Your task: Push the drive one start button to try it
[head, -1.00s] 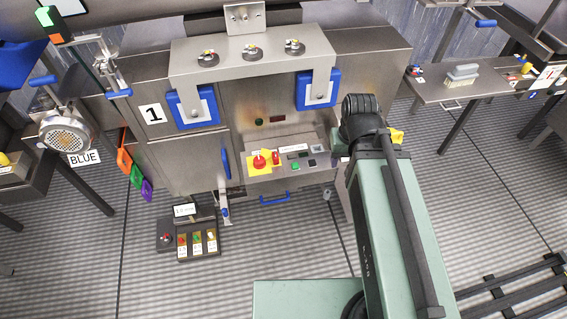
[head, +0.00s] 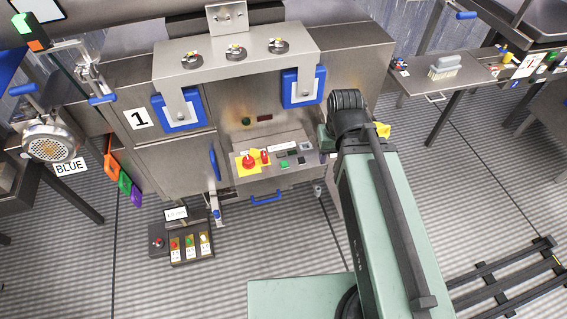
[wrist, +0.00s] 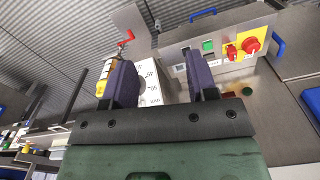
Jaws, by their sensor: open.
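In the head view a sloped control panel (head: 272,165) on the front of the machine marked 1 carries a green button (head: 284,164), a red mushroom knob on yellow (head: 249,161) and a red switch (head: 265,157). The green button also shows in the wrist view (wrist: 208,45), beyond and right of my fingers. No readable label confirms it as drive one start. My gripper (wrist: 160,82) is open, its two dark fingers apart and not touching the panel. In the head view my arm hides the gripper.
A lower box (head: 188,258) with red, green and white buttons stands below the panel, near a small display (head: 175,213). A blue handle (head: 266,197) projects under the panel. A white box with writing (wrist: 150,82) shows between my fingers. A side table (head: 440,80) stands right.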

